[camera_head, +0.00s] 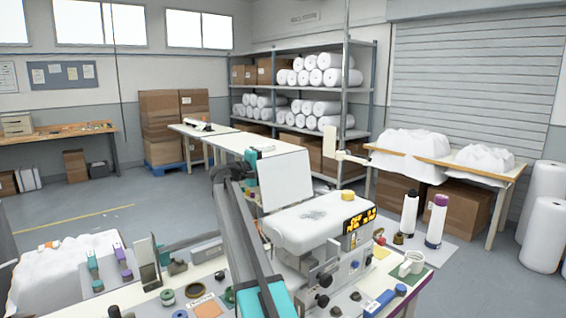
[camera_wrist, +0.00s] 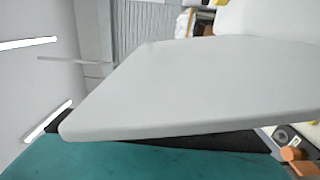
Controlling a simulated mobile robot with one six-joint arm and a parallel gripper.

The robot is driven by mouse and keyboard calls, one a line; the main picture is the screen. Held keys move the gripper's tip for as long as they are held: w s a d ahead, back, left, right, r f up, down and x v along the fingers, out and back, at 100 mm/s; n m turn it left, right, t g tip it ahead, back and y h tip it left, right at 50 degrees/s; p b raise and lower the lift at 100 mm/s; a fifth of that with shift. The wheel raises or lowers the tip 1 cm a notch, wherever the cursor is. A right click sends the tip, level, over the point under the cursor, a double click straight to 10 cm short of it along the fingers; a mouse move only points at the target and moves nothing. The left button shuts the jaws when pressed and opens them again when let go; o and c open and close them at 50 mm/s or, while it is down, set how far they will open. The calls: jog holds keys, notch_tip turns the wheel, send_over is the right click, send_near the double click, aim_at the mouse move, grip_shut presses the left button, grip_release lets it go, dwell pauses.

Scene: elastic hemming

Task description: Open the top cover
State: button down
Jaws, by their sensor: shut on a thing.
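The sewing machine (camera_head: 315,222) stands on the workbench, with a white body and a lit yellow display on its right end. Its top cover (camera_head: 286,181) is a flat white panel that stands up, tilted, at the back left of the machine's top. My gripper (camera_head: 254,168) is at the cover's upper left edge and is shut on it. In the wrist view the cover (camera_wrist: 190,88) fills the middle as a pale slab, with a teal part of my gripper along the bottom. The cover's hinge side and the exact finger contact are hidden.
Small tools and spools lie on the bench (camera_head: 225,268) in front and left. White cloth (camera_head: 62,270) is piled at the left. A long table (camera_head: 225,138) runs behind.

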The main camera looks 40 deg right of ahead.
jog(key=shift+s+d+f, duration=0.1)
jog(key=shift+d+f, duration=0.05)
jog(key=c, duration=1.7)
grip_release()
jog(key=shift+f, duration=0.1)
jog(key=shift+c, duration=0.2)
jog(key=a+b, duration=0.2)
jog(key=a, duration=1.2)
jog(key=shift+s+b, duration=0.35)
